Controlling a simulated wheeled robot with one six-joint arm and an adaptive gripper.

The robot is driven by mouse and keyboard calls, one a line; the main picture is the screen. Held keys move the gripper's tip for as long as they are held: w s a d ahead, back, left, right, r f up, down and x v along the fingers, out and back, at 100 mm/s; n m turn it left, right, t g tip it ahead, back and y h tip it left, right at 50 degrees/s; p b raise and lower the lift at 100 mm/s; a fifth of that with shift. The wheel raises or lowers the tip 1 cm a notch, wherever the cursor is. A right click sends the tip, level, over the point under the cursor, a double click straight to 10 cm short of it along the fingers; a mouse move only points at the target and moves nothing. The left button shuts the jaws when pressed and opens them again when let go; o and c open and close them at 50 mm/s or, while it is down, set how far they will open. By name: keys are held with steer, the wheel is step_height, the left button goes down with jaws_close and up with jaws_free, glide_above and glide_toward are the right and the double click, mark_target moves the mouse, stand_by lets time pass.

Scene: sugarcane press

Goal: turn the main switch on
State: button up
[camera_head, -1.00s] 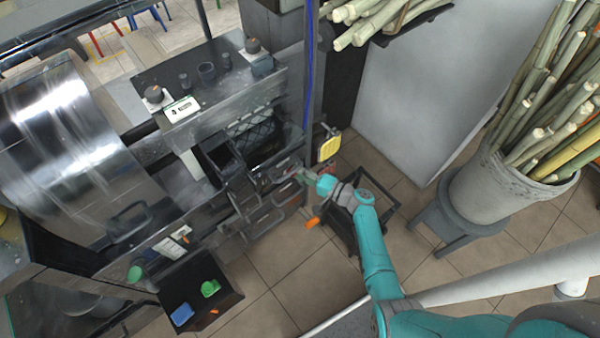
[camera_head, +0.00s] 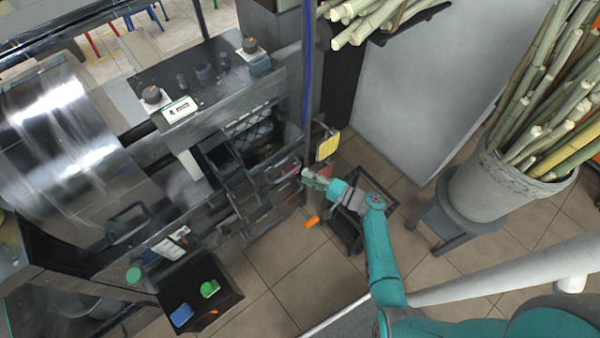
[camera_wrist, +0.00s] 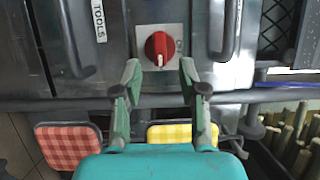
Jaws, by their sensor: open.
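The main switch (camera_wrist: 159,48) is a red rotary knob on a light square plate, set in the dark front of the press. In the wrist view it is at the top centre, with its white mark pointing down. My gripper (camera_wrist: 158,75) is open and empty, with its green fingers apart just below and to either side of the knob in that view. I cannot tell whether the fingers touch the plate. In the head view my gripper (camera_head: 308,176) is at the right end of the machine's front, and the knob is not clearly visible there.
A drawer marked TOOLS (camera_wrist: 99,20) is left of the switch. A dark horizontal bar (camera_wrist: 70,103) crosses below. A yellow checked pad (camera_head: 327,148) is close beside my gripper, and a red checked pad (camera_wrist: 69,146) is at lower left. A bucket of cane (camera_head: 485,190) stands to the right.

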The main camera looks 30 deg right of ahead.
steer(key=v, duration=0.7)
steer(key=shift+s, duration=0.3)
steer(key=shift+d+f, duration=0.1)
steer(key=shift+d, duration=0.05)
steer(key=s+a+f+g+h, duration=0.4)
steer(key=s+a+f, duration=0.4)
steer(key=s+a, duration=0.25)
steer(key=s+a+n+g+h, duration=0.1)
steer(key=s+a+n+h, duration=0.2)
steer(key=s, duration=0.7)
steer(key=s+r+n+t+h, duration=0.1)
steer(key=s+r+n, duration=0.2)
steer(key=r, duration=0.8)
steer(key=s+r+n+t+h, duration=0.1)
steer(key=s+r, duration=0.3)
steer(key=r, duration=0.6)
steer(key=s+r+n+t, duration=0.2)
steer(key=s+r+n, duration=0.2)
steer(key=r, duration=0.7)
steer(key=shift+s+d+r+n+t+h, duration=0.3)
steer(key=shift+t+h, duration=0.1)
